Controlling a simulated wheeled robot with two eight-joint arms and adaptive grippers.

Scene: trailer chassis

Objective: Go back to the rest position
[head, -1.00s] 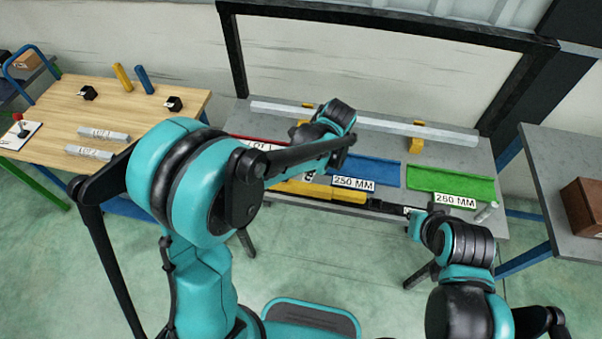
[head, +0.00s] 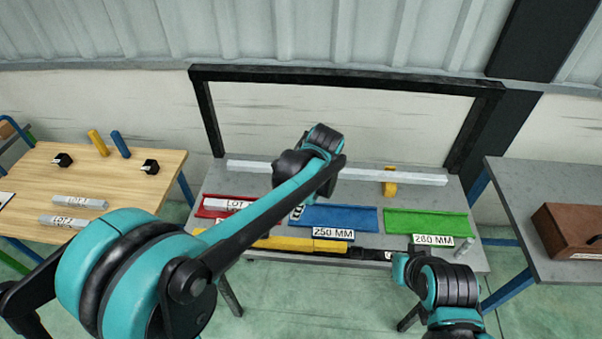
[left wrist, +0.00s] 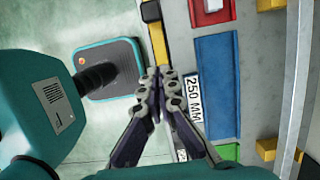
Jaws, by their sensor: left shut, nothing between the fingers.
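My left gripper (left wrist: 160,75) shows in the left wrist view with its fingertips together and nothing between them. It is above the front edge of the grey bench (head: 462,195), beside the blue tray (left wrist: 217,85) and its 250 MM label (left wrist: 194,100). In the head view my left arm reaches across the bench from the lower left, and its wrist hides the fingers. My right arm is bent at the lower right, close to the bench front; I cannot make out its gripper.
Red tray (head: 210,205), blue tray and green tray (head: 425,222) line the bench. Behind them lies a long pale bar (head: 410,178) by a yellow bracket (head: 390,188). A wooden table (head: 120,165) stands left; a brown box (head: 570,230) stands on the right table.

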